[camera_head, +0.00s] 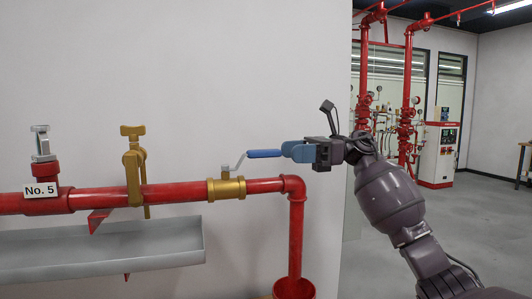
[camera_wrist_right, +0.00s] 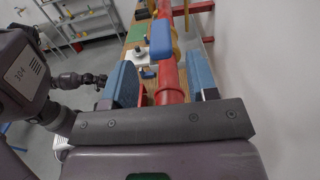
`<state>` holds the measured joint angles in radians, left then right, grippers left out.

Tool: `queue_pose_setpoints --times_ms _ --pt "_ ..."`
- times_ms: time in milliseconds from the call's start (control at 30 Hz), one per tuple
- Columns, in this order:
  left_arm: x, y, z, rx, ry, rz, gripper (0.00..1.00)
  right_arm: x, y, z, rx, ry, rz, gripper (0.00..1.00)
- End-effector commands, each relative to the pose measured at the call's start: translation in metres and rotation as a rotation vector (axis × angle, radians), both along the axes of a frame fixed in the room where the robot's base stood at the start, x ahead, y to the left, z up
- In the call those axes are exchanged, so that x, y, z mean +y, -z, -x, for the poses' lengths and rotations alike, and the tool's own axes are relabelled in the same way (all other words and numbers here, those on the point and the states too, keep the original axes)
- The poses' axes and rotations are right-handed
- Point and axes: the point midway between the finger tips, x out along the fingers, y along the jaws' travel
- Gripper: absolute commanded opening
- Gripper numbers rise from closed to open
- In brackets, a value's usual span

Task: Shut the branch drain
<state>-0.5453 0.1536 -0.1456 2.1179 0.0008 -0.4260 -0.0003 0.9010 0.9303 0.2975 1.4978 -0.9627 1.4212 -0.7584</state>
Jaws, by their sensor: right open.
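The branch drain is a brass ball valve (camera_head: 227,188) on the red pipe, with a bent metal lever ending in a blue handle (camera_head: 265,153). The handle lies roughly along the pipe, above it and to the right of the valve body. My right gripper (camera_head: 293,151) is open at the handle's free right end. In the right wrist view, the blue handle (camera_wrist_right: 160,38) shows just beyond the gap between the blue fingers of my right gripper (camera_wrist_right: 163,82); no grip on it shows. My left gripper does not show in the head view.
The red pipe (camera_head: 268,186) bends down at an elbow (camera_head: 293,187) right of the valve. A brass valve (camera_head: 134,165) and a "No. 5" sign (camera_head: 42,191) are to the left. A grey trough (camera_head: 100,252) hangs below. The wall behind is bare.

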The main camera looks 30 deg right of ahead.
Motion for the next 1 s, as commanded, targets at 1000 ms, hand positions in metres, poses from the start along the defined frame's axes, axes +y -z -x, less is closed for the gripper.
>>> queue_pose_setpoints --times_ms 1000 --pt "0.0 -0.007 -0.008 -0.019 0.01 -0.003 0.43 0.064 0.0 -0.017 0.001 0.0 -0.001 0.27"
